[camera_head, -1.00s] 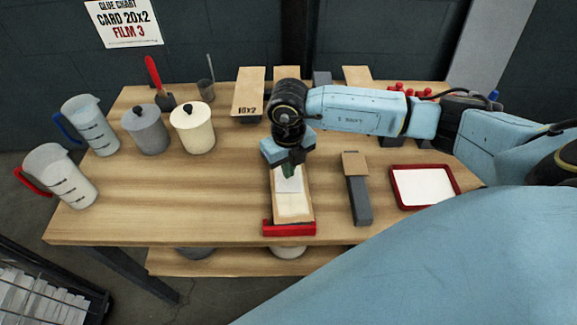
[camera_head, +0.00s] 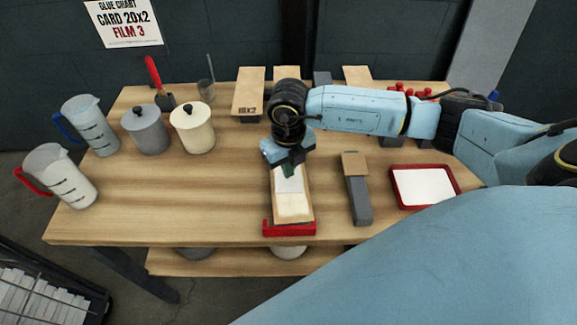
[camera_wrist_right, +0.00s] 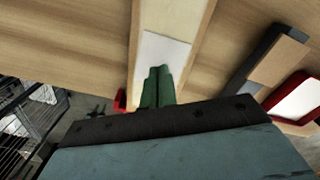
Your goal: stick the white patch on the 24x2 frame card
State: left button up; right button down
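A pale card with a wooden rim (camera_head: 293,207) lies lengthwise at the front middle of the table, its near end at a red stop (camera_head: 289,228). A white patch (camera_head: 289,185) lies over the card's middle; it also shows in the right wrist view (camera_wrist_right: 164,50). My right gripper (camera_head: 289,171) points down over the patch. Its green fingertips (camera_wrist_right: 157,88) are together and look to be at or just above the patch; contact is unclear. No size label is readable on this card. My left gripper is not in view.
A grey block with a tan top (camera_head: 357,190) and a red tray with a white sheet (camera_head: 424,186) are on the right. A labelled card (camera_head: 248,92) lies at the back. Pots (camera_head: 192,128) and jugs (camera_head: 62,176) stand left. A wall sign (camera_head: 124,20) reads "CARD 20x2 FILM 3".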

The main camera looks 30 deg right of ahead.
jog(key=shift+f+b, duration=0.7)
jog(key=shift+f, duration=0.2)
dwell(0.4)
jog(key=shift+s+f, duration=0.1)
dwell(2.3)
jog(key=shift+r+p, duration=2.3)
jog(key=shift+r, duration=1.35)
